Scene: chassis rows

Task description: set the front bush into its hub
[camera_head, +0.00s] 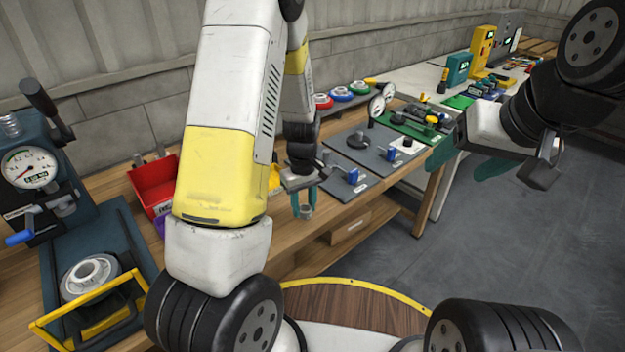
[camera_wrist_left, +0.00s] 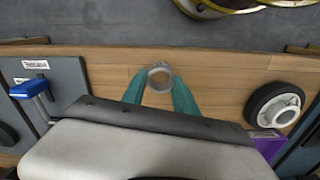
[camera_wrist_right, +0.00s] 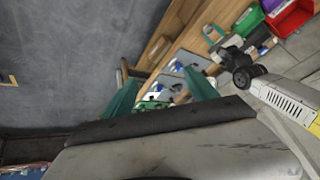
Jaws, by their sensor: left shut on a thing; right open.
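A small light-grey ring-shaped bush (camera_wrist_left: 160,76) is between the teal fingertips of my left gripper (camera_wrist_left: 159,88), which is shut on it above the wooden bench. In the head view my left gripper (camera_head: 304,205) is at the bench's front edge, beside a grey plate with a blue clamp (camera_head: 350,175); the bush is hard to make out there. A black wheel with a white hub (camera_wrist_left: 286,108) is on the right in the left wrist view; I cannot tell whether it is the front hub. My right gripper (camera_head: 482,160) is open and empty over the floor; its fingers (camera_wrist_right: 162,88) stand apart in the right wrist view.
At the left stand a gauge press (camera_head: 32,168) and a dark fixture with a pale hub (camera_head: 92,275) and yellow handle. A red bin (camera_head: 152,187) stands behind my left arm. Grey plates with clamps (camera_head: 375,147) line the bench's right part. Floor on the right is clear.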

